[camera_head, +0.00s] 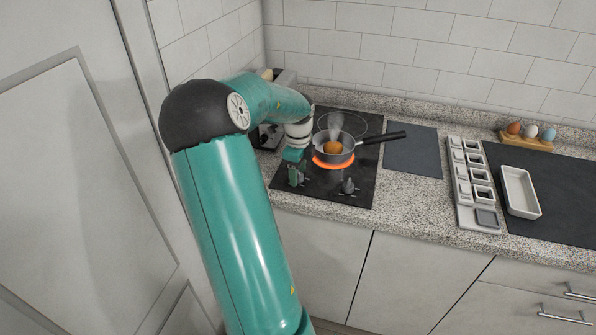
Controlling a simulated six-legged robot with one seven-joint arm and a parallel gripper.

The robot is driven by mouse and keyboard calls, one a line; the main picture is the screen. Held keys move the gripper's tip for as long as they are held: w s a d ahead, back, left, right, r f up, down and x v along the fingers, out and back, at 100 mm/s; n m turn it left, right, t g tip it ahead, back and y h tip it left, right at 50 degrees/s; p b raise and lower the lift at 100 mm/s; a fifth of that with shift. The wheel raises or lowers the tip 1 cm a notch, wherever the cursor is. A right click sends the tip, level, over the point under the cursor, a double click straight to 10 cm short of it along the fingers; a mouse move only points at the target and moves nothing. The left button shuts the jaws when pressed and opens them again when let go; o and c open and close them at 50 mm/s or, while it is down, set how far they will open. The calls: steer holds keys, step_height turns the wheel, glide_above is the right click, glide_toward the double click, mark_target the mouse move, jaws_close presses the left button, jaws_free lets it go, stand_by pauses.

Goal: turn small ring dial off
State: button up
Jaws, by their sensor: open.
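The black cooktop (325,190) has two dials at its front. My gripper (297,178) points down over the left dial (299,180), with its teal fingers open at the dial's sides. The fingers hide part of that dial, and I cannot tell whether they touch it. The right dial (349,186) stands clear. The front ring (318,162) glows orange under a steaming pan (346,154) with brown food in it. The rear ring (357,122) is dark. I cannot read which dial is marked for the small ring.
The pan's black handle (384,137) points right. A dark appliance (268,137) stands left of the cooktop, partly behind my arm. To the right are a dark mat (412,151), a grey compartment rack (465,208), a white tray (521,193) and eggs on a wooden holder (526,143).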

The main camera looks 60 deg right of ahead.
steer(key=shift+f, duration=0.1)
steer(key=c, duration=1)
